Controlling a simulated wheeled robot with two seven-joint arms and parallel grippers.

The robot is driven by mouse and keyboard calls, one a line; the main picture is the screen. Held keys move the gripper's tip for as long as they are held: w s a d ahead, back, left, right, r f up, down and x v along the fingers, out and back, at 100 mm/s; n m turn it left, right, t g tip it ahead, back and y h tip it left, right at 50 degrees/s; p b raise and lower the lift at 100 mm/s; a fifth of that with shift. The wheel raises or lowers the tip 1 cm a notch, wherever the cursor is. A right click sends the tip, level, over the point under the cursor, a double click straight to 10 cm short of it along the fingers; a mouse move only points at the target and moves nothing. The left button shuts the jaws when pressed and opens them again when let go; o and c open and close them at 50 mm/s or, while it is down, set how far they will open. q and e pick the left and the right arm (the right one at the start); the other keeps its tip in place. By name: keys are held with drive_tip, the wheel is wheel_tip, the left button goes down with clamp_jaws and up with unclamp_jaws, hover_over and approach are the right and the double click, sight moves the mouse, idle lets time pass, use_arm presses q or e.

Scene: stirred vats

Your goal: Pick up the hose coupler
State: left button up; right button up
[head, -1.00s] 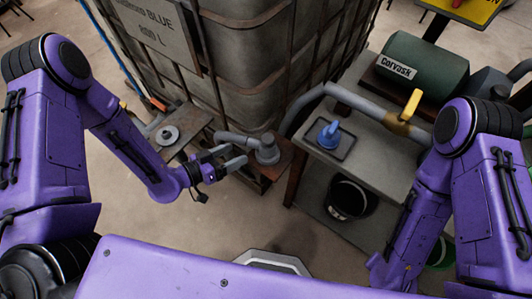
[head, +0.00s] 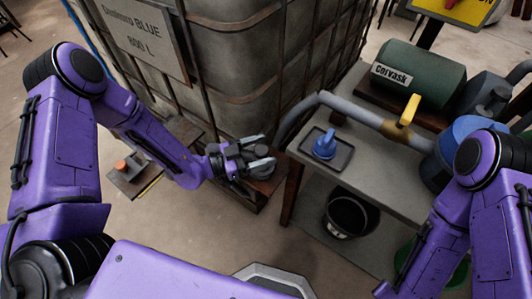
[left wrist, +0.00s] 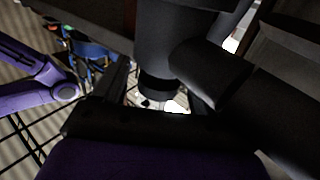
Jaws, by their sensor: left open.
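A grey elbow-shaped fitting (head: 261,152), which looks like the hose coupler, stands on a low wooden stand (head: 268,186) at the foot of the big vat. My left gripper (head: 267,150) is open at the fitting, with its fingers on either side of it. In the left wrist view the dark fitting (left wrist: 168,45) fills the middle, with a side branch slanting down to the right. Whether the fingers touch it is not clear. My right arm is at the right of the head view, but its gripper is out of view.
The caged vat (head: 235,70) rises just behind the stand. To the right, a grey table (head: 375,165) holds a blue fitting (head: 325,143) on a dark tray and a thick grey hose (head: 350,112) with a yellow-handled valve (head: 409,110). A black bucket (head: 348,215) is beneath.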

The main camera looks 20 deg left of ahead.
use_arm(q)
drive_tip(key=shift+s+a, duration=0.15)
drive_tip(key=shift+s, duration=0.05)
drive_tip(key=c, duration=1)
drive_tip(key=shift+c, duration=0.9)
drive_tip(key=shift+r, duration=0.15)
